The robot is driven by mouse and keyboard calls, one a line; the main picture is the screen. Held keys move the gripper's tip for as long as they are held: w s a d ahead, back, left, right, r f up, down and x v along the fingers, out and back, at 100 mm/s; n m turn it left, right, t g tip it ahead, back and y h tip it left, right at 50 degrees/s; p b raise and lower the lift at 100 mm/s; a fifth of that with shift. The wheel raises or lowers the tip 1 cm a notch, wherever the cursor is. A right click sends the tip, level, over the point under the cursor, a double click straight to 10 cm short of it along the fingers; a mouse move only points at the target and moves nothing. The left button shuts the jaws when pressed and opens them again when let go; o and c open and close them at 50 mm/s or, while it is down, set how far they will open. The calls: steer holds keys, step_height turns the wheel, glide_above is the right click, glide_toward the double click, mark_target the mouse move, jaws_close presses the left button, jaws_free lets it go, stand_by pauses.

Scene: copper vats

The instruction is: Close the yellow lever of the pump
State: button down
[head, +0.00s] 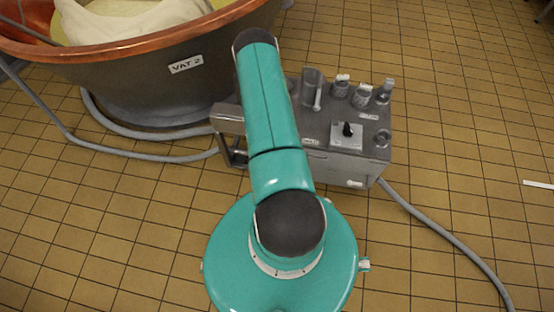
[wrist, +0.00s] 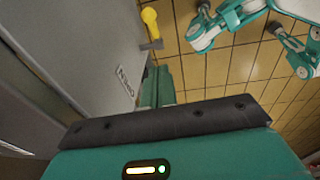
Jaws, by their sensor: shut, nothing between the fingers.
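The yellow lever (wrist: 150,20) shows at the top of the wrist view, beside the grey face of the pump (wrist: 85,45), with a small metal piece at its lower end. It does not show in the head view. There the pump (head: 345,165) is a grey box behind my arm, which hides part of it. My gripper (wrist: 158,78) shows in the wrist view as narrow teal fingers, shut and empty, just below the lever in the picture. I cannot tell whether they touch it. The gripper is hidden in the head view.
A copper-rimmed vat (head: 150,75) marked VAT 2 stands at the upper left. The pump's top carries a black switch (head: 347,130) and several metal fittings. A grey hose (head: 440,235) runs across the tiles at right. The tiled floor (head: 470,120) is mostly free there.

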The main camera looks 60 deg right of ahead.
steer(key=f, duration=0.4)
steer(key=d+f, duration=0.1)
steer(key=f, duration=0.7)
steer(key=shift+s+d, duration=0.25)
steer(key=shift+d, duration=0.1)
steer(key=shift+s+d+f, duration=0.2)
steer(key=shift+s+f, duration=0.1)
steer(key=shift+s, duration=0.2)
steer(key=shift+s+d+f, duration=0.3)
steer(key=shift+s+f, duration=0.45)
steer(key=shift+s+d+f, duration=0.1)
steer(key=shift+s+f, duration=0.2)
steer(key=shift+f, duration=0.25)
steer(key=shift+s+f, duration=0.1)
steer(key=shift+f, duration=0.05)
